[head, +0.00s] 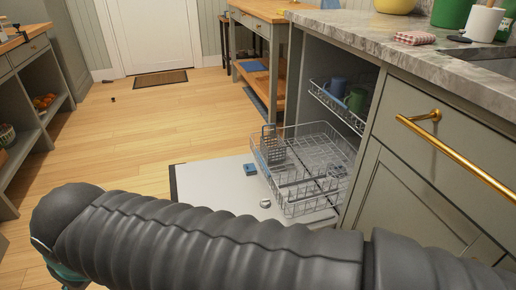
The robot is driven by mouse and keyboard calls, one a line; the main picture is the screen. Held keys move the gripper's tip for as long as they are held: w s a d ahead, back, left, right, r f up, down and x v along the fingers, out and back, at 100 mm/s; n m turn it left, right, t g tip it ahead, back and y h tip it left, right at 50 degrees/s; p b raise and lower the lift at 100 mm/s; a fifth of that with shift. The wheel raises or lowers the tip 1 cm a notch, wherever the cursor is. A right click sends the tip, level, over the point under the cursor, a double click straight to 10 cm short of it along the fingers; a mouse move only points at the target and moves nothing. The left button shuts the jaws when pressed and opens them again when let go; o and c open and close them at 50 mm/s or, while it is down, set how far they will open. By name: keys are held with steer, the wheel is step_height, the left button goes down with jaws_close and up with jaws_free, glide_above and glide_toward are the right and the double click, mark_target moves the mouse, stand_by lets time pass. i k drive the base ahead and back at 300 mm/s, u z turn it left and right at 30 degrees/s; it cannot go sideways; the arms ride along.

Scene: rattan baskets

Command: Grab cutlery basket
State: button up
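A grey-blue slotted cutlery basket (272,146) stands upright in the left back part of the wire lower rack (300,194) of an open dishwasher. The lower rack is pulled out over the lowered dishwasher door (215,190). My dark ribbed arm crosses the foreground, with a teal part at its lower left end. My gripper's fingers do not show, so their state is hidden. The arm is nearer the camera than the basket, and nothing of mine is seen touching the basket.
The upper rack (336,110) holds a blue mug (337,88) and a green mug (356,100). A small blue block (250,169) lies on the door. A marble counter (385,58) and brass-handled drawer (450,125) are at right. Wooden floor (150,125) is open at left.

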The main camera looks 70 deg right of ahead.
mark_target(275, 155)
steer(key=i, duration=2.45)
steer(key=z, duration=1.6)
steer(key=i, duration=3.2)
steer(key=z, duration=4.3)
steer(key=i, duration=0.9)
steer(key=u, duration=0.05)
